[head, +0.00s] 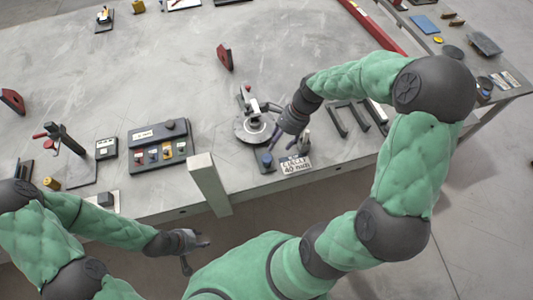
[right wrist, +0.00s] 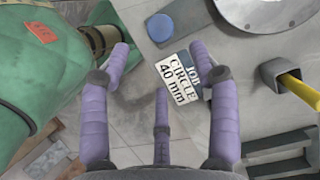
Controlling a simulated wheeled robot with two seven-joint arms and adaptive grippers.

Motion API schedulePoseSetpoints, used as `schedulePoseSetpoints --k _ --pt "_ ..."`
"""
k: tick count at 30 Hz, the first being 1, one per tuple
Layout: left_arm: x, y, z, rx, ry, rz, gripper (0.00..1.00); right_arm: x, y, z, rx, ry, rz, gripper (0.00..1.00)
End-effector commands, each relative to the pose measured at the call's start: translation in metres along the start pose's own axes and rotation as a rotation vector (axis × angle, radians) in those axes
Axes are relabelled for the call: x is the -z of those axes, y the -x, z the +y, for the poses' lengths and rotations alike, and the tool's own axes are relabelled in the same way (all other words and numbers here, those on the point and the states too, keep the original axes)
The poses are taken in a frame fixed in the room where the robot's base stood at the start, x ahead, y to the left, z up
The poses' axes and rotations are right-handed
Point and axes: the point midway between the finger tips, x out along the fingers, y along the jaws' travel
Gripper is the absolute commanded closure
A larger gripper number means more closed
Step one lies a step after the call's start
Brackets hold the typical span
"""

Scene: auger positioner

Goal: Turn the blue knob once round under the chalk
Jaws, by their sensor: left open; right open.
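The blue knob (head: 267,159) stands at the front of the positioner, by the table's front edge. In the right wrist view the knob (right wrist: 160,27) is a round blue top beyond my fingertips. The grey round plate (head: 243,131) is behind it, under a small arm with a red part; I cannot make out the chalk tip. My right gripper (head: 281,141) is open above the knob and card, apart from the knob; its purple fingers also show in the right wrist view (right wrist: 160,75). My left gripper (head: 198,241) is open and empty in front of the table.
A job card (head: 296,165) reading "CIRCLE 40 mm" lies right of the knob. A dark cup with a yellow stick (right wrist: 299,91) stands nearby. A control box (head: 159,145) is to the left. Dark brackets (head: 352,117) lie to the right. A pale post (head: 208,184) rises at the front edge.

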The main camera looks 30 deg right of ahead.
Motion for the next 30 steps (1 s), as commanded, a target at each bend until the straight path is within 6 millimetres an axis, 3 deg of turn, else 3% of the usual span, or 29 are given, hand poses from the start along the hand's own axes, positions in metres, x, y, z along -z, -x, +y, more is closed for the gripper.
schedulePoseSetpoints --k 6,13,19,28,30 --pt "0.001 -0.015 -0.005 0.0 0.0 0.0 0.56 0.001 -0.043 0.001 -0.004 0.001 -0.001 0.38" --pt "0.001 -0.024 -0.009 0.0 0.0 0.0 0.56 0.0 -0.077 0.001 -0.002 0.002 -0.001 0.38" --pt "0.001 -0.028 -0.01 0.0 0.0 0.001 0.56 0.0 -0.089 0.0 0.001 0.002 0.0 0.38" --pt "0.002 -0.028 -0.01 0.0 0.0 0.001 0.56 0.0 -0.09 0.0 0.001 0.002 0.0 0.38" --pt "0.001 -0.028 -0.01 0.0 0.0 0.001 0.56 0.0 -0.09 0.0 0.001 0.002 0.0 0.55"
